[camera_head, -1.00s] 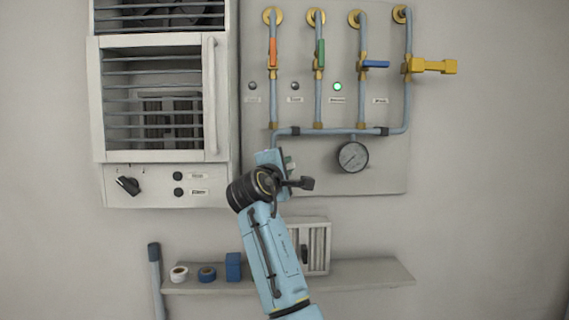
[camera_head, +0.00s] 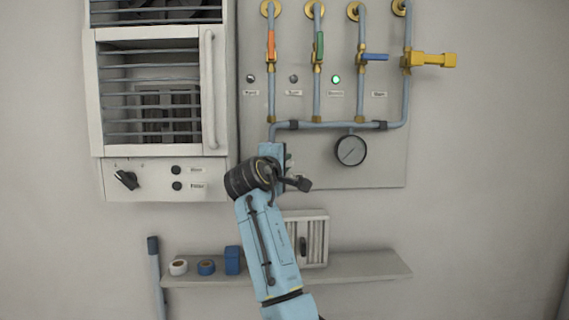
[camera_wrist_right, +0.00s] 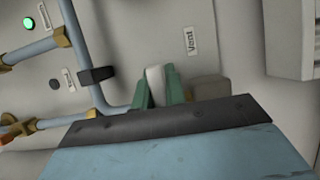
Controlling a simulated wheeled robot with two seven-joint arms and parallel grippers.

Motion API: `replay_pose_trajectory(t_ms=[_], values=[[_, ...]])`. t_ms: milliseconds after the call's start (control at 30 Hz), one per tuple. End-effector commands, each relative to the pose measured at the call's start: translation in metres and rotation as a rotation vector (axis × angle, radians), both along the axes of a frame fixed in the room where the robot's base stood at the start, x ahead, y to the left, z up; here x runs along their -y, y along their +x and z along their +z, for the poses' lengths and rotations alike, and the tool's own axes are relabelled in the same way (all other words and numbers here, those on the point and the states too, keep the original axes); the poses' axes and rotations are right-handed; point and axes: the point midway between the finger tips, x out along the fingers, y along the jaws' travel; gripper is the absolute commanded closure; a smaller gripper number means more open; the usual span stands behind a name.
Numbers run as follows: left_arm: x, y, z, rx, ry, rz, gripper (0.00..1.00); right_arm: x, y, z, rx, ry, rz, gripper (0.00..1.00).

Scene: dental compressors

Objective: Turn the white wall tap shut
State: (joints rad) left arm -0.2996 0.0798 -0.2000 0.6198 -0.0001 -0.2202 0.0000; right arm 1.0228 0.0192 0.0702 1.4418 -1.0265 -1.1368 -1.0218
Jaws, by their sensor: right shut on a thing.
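The white wall tap (camera_wrist_right: 154,76) shows in the right wrist view as a pale handle between two green fingers, next to a label reading "Vent". My right gripper (camera_wrist_right: 158,84) is shut on it. In the head view my right gripper (camera_head: 284,160) is at the lower left of the pipe panel, below the horizontal pipe, and my own wrist and gripper hide the tap there. How far the tap is turned cannot be told. My left gripper is not in view.
Above are taps with orange (camera_head: 271,45), green (camera_head: 319,46), blue (camera_head: 375,57) and yellow (camera_head: 434,60) handles. A pressure gauge (camera_head: 350,150) hangs to the right. A white cabinet (camera_head: 152,180) stands left; a shelf (camera_head: 365,266) with small items lies below.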

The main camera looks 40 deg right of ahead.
Motion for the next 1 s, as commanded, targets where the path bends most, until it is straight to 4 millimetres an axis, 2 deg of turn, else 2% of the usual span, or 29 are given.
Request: replay_pose_trajectory(t_ms=[33, 200, 700, 867, 1000], values=[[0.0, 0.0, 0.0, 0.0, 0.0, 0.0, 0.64, -0.001, 0.001, -0.002, -0.001, 0.004, 0.002, 0.85], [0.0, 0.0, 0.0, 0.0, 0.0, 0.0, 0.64, 0.0, 0.0, -0.001, -0.001, 0.003, 0.001, 0.65], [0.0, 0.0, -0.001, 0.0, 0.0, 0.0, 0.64, 0.001, 0.0, -0.001, -0.017, -0.022, -0.001, 0.65], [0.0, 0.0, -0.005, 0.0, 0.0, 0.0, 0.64, 0.001, 0.0, 0.003, -0.091, -0.147, -0.002, 0.65], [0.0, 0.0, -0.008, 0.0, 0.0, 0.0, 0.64, -0.001, 0.001, 0.009, -0.201, -0.328, -0.002, 0.65]])
